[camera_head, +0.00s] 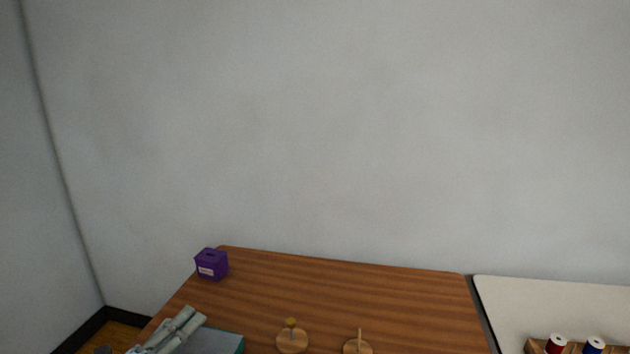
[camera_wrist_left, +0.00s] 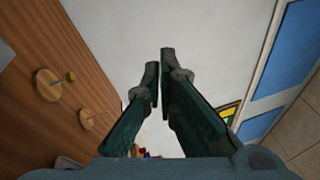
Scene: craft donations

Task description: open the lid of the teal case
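The teal case (camera_head: 226,341) shows at the bottom left of the head view, near the front left of the wooden table. Only part of its flat top shows; my gripper covers its left side and the frame cuts it off below. I cannot tell how its lid stands. My left gripper (camera_head: 194,316) reaches in from the bottom left, over or beside the case; contact cannot be told. In the left wrist view the fingers (camera_wrist_left: 159,65) lie close together with only a thin gap and nothing visible between them. My right gripper is not in view.
A purple labelled box (camera_head: 211,265) stands at the table's back left. Two round wooden pieces with upright pegs, one (camera_head: 292,342) and another (camera_head: 357,347), stand right of the case. The wooden table (camera_head: 350,290) is clear behind them. A pale table (camera_head: 560,300) holds red and blue spools.

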